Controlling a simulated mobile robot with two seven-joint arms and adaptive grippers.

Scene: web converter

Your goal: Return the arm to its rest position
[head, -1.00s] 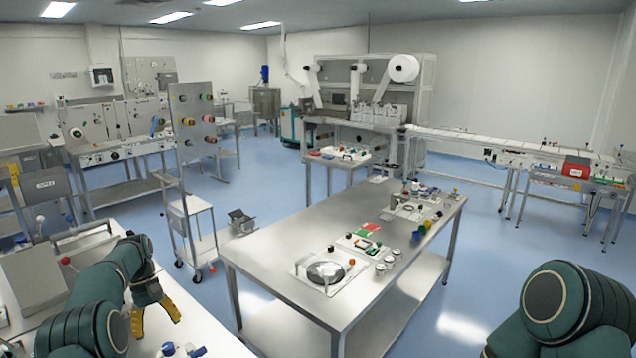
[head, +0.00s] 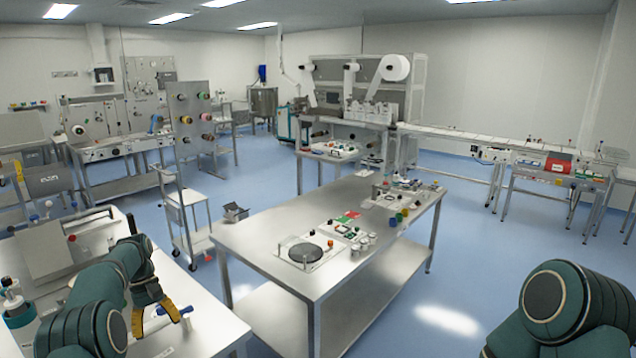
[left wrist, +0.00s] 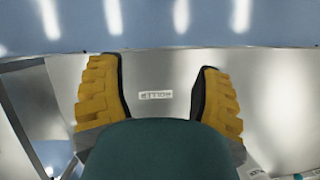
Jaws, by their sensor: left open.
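My left arm comes in from the lower left of the head view, bent over a white bench (head: 205,330). Its left gripper (head: 155,322) with yellow fingers points down over this bench. In the left wrist view the two yellow fingers (left wrist: 155,95) stand wide apart with nothing between them. Behind the fingers there is a grey metal surface (left wrist: 160,70) with a small printed label (left wrist: 156,95). In the head view a blue-topped part (head: 178,312) shows right beside the fingers; I cannot tell whether they touch. My right arm shows at the lower right, its gripper out of frame.
A steel table (head: 270,240) with a round dark disc (head: 305,254) and small parts stands in the middle. A cart (head: 190,215) stands between bench and table. Blue floor is open at right.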

